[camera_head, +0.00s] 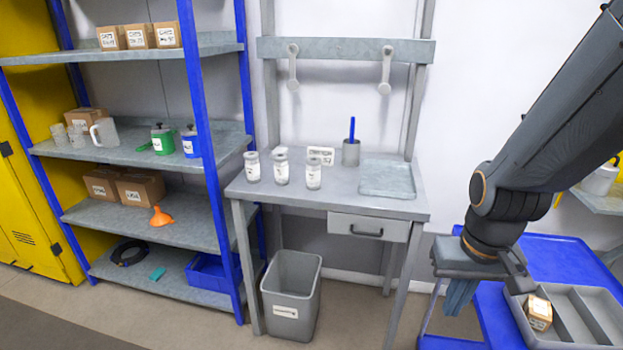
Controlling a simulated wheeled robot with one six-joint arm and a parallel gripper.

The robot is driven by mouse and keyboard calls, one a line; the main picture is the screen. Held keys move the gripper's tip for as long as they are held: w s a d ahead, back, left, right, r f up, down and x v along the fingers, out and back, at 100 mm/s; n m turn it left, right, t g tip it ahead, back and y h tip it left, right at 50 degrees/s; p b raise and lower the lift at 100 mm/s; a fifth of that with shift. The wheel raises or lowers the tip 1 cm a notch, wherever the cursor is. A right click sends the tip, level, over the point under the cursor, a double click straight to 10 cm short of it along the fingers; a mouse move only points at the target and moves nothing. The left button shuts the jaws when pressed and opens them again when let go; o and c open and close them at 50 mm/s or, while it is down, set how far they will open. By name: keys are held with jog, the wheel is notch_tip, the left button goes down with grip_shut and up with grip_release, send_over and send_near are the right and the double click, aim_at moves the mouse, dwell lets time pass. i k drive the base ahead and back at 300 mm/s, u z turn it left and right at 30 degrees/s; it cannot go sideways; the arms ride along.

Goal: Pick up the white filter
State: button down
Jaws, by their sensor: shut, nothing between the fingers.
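I cannot clearly pick out a white filter. A small white labelled item (321,156) lies at the back of the grey workbench (335,202), behind the jars, and I cannot tell what it is. Two pale long items (293,67) and (384,68) hang from the grey rail above the bench. My gripper (518,284) is at the right, over the blue cart and far from the bench. It is shut and empty, its fingertips partly hidden by the angle.
Three labelled jars (282,168), a cup with a blue-handled tool (351,150) and a grey tray (387,178) stand on the bench. A bin (291,294) is below. The blue cart (560,258) holds a divided tray (590,312) with a small box (538,312). Shelves (140,150) stand left.

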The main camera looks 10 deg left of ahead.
aim_at(313, 164)
jog(key=k, duration=0.5)
jog(key=u, duration=1.35)
jog(key=i, duration=1.95)
jog(key=z, duration=1.55)
jog(key=i, duration=0.5)
jog(key=u, duration=0.05)
